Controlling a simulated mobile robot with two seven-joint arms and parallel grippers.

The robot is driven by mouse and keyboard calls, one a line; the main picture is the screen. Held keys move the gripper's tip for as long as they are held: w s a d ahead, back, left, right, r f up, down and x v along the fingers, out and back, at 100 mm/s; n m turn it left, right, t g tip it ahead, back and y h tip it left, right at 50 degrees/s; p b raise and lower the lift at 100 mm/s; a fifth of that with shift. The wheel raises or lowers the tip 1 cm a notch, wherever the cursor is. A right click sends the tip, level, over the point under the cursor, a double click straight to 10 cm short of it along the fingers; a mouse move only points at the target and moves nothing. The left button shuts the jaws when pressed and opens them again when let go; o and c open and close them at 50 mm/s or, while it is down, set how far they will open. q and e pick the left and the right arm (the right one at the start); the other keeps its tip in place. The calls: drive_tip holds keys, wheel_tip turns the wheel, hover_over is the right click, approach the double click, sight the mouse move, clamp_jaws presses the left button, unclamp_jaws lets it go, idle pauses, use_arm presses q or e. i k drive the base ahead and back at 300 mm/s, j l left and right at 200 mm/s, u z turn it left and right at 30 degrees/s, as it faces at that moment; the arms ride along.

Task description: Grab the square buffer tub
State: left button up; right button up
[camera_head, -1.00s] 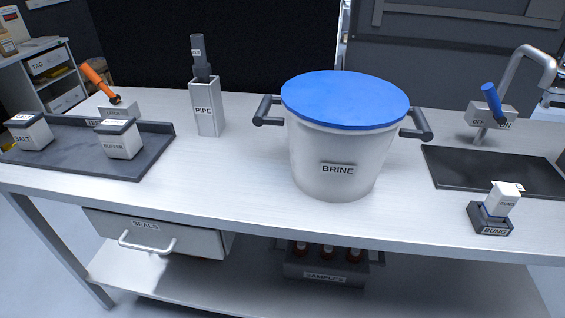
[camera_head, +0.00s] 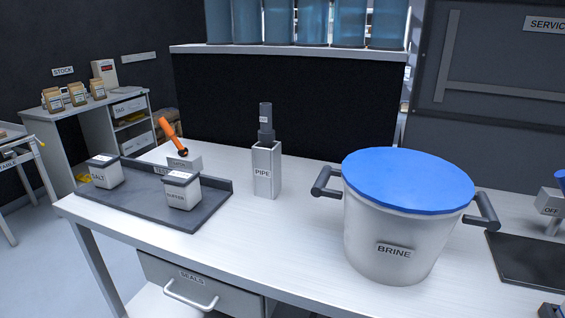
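The square buffer tub (camera_head: 182,192) is a small white box with a dark grey lid and a label on top. It stands upright on the dark grey tray (camera_head: 140,207) at the left of the bench. A similar white tub labelled SALT (camera_head: 106,176) stands on the same tray to its left. Neither of my grippers shows in the view.
Behind the tubs is a small white holder with an orange-handled tool (camera_head: 171,133). A PIPE holder (camera_head: 266,170) stands to the right. A big BRINE bucket (camera_head: 393,242) with a blue lid and side handles stands further right. The bench (camera_head: 275,235) between is clear.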

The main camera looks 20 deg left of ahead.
sight(182, 186)
drive_tip(key=u, duration=1.35)
